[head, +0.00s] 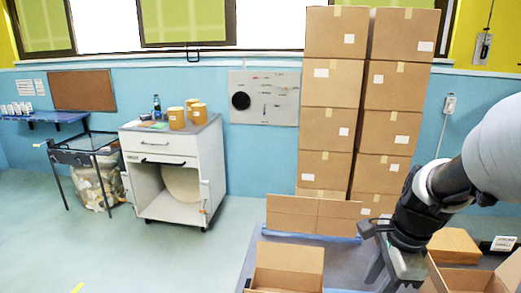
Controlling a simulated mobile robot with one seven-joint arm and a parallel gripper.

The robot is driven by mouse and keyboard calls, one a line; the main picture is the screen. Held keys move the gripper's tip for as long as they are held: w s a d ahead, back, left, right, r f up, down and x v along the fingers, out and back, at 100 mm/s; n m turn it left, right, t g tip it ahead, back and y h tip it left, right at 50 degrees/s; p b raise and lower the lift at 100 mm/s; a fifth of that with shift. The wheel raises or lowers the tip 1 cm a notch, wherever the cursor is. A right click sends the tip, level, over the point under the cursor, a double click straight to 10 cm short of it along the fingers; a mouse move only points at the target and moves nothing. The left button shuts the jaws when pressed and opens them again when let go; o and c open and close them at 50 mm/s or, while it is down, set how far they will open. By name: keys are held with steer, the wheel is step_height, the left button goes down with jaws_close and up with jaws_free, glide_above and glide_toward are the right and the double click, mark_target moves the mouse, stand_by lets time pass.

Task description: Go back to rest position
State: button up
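My gripper (382,277) is at the lower right in the head view, at the end of my dark wrist and white arm, which come in from the right edge. It points downward, above the grey table area and between open cardboard boxes. Its fingertips are small and close to the bottom edge of the picture, so I cannot tell whether it is open or shut. I see no object clearly held in it.
An open cardboard box (288,262) stands left of my gripper, with another (466,281) to its right. Tall stacks of closed boxes (333,84) stand behind. A white cabinet (160,146) with jars and a black-framed cart (82,150) stand left. The left floor is clear.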

steer(key=s+a+r+n+t, duration=0.2)
steer(key=s+a+r+n, duration=0.2)
steer(key=n, duration=0.5)
steer(key=s+a+r+n+t+h, duration=0.1)
steer(key=s+a+r+n+t, duration=0.1)
steer(key=s+a+r+n, duration=0.2)
step_height(320, 180, up, 3)
steer(key=a+n, duration=0.3)
steer(key=n, duration=0.3)
steer(key=shift+s, duration=0.25)
steer(key=shift+c, duration=0.6)
steer(key=shift+d, duration=0.1)
